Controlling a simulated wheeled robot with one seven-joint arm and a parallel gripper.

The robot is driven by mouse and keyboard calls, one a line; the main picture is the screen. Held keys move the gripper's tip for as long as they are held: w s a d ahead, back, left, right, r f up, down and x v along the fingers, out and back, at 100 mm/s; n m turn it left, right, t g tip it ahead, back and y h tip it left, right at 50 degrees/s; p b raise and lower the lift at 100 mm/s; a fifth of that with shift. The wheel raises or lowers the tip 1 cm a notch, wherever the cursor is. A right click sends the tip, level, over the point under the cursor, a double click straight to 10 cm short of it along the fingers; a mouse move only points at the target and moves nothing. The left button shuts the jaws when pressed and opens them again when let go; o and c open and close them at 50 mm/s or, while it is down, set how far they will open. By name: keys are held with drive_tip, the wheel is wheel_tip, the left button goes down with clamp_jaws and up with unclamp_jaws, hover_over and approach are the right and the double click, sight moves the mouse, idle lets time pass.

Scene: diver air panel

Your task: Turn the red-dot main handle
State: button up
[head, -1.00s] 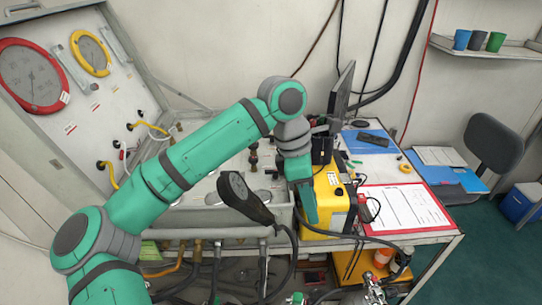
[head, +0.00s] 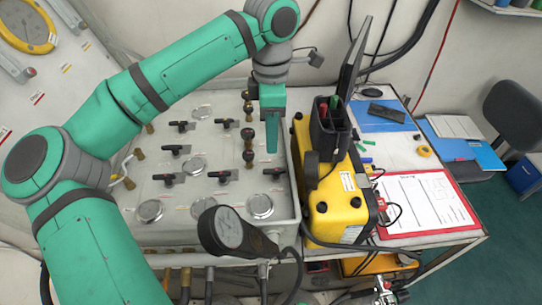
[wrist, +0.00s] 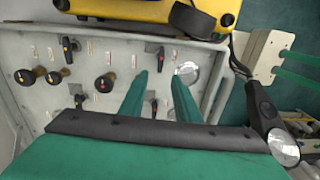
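The air panel (head: 205,222) is a grey box top with several black bar handles, brass-and-black knobs and round gauges. In the head view, a lower-left handle (head: 168,178) and a lower-middle handle (head: 222,176) show small reddish marks. I cannot tell which is the red-dot main handle. My gripper (head: 271,150) points down over the panel's right part, apart from the handles. In the wrist view, my gripper's (wrist: 158,78) two green fingers are spread with nothing between them.
A yellow case (head: 335,200) with a black tool holder (head: 330,125) stands just right of the panel. A red-framed clipboard (head: 415,205) lies on the table further right.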

sight(271, 170)
drive_tip(key=f, duration=0.9)
drive_tip(key=shift+s+f, duration=0.25)
drive_tip(key=shift+f, duration=0.15)
clamp_jaws()
